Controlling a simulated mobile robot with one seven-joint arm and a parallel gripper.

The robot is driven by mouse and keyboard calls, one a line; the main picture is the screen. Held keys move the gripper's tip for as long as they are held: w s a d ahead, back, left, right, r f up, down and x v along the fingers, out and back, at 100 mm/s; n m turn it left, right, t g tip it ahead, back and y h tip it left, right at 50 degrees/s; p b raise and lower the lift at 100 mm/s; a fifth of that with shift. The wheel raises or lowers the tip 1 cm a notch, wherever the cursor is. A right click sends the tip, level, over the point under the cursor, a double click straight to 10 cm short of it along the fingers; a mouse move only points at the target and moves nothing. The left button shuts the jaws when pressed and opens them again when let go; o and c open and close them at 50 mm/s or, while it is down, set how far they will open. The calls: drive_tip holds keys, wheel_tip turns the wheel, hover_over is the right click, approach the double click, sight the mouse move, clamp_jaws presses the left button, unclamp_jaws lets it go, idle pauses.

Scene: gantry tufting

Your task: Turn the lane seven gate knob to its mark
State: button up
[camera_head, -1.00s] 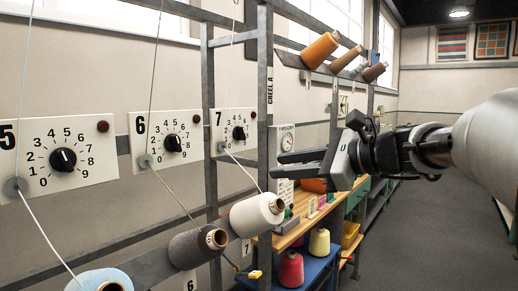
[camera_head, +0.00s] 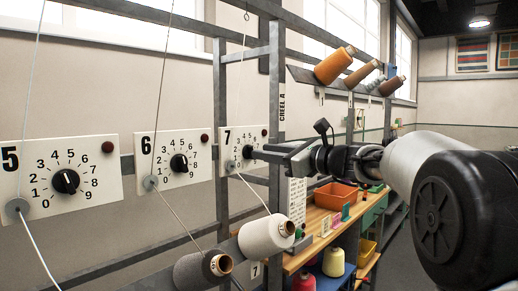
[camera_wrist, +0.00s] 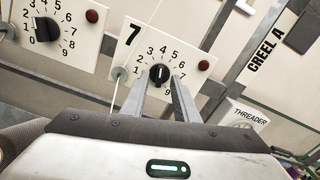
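The lane seven gate knob (camera_wrist: 159,72) is a black dial on a white plate marked 7 (camera_head: 232,138). Its pale pointer line aims roughly up towards the 4 in the wrist view. A separate mark on the dial cannot be made out. My gripper (camera_wrist: 165,78) is open, its two fingers reaching to either side of the knob. Whether they touch it cannot be told. In the head view my gripper (camera_head: 256,153) comes in from the right, its tips at the plate and partly hiding knob and numbers.
Lane six (camera_head: 179,163) and lane five (camera_head: 66,181) knobs are to the left. A thread runs through the guide (camera_wrist: 119,72) left of the knob. A grey post (camera_head: 277,110) stands right of the plate. Yarn cones (camera_head: 267,236) sit below.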

drive_tip(key=shift+x, duration=1.6)
clamp_jaws()
drive_tip(key=shift+f+n, duration=0.15)
drive_tip(key=shift+n, duration=0.15)
